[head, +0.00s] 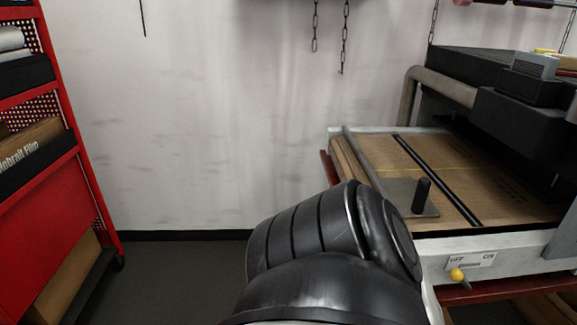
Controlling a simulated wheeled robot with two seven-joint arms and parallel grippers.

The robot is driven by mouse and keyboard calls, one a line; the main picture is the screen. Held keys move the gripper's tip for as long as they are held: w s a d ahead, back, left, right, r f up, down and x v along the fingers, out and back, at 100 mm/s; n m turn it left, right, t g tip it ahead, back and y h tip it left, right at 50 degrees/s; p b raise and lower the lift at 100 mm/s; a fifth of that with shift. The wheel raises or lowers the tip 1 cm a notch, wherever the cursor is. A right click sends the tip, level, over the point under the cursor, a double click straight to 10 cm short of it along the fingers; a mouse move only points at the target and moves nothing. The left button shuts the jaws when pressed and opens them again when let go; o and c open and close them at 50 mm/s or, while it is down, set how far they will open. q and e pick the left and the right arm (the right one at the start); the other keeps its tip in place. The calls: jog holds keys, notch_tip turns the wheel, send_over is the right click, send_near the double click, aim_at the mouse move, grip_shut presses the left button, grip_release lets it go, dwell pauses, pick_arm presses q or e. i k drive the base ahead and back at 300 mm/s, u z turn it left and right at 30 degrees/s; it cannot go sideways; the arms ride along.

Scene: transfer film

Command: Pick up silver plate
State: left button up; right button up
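The silver plate (399,193) lies flat on the brown board (440,180) of the machine at the right. A black upright handle (422,193) stands on it. One of my black arm links fills the bottom middle of the head view and covers the plate's near left part. Neither of my grippers shows, so I cannot see where they are relative to the plate.
The machine has a pale front frame with an OFF/ON label and a yellow knob (457,275). A grey bar (361,160) and a black strip (436,178) cross its board. A red shelf rack (45,190) stands at the left. Grey floor (180,280) between them is clear.

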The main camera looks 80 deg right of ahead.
aim_at(410, 200)
jog(key=i, duration=0.15)
jog(key=z, duration=1.55)
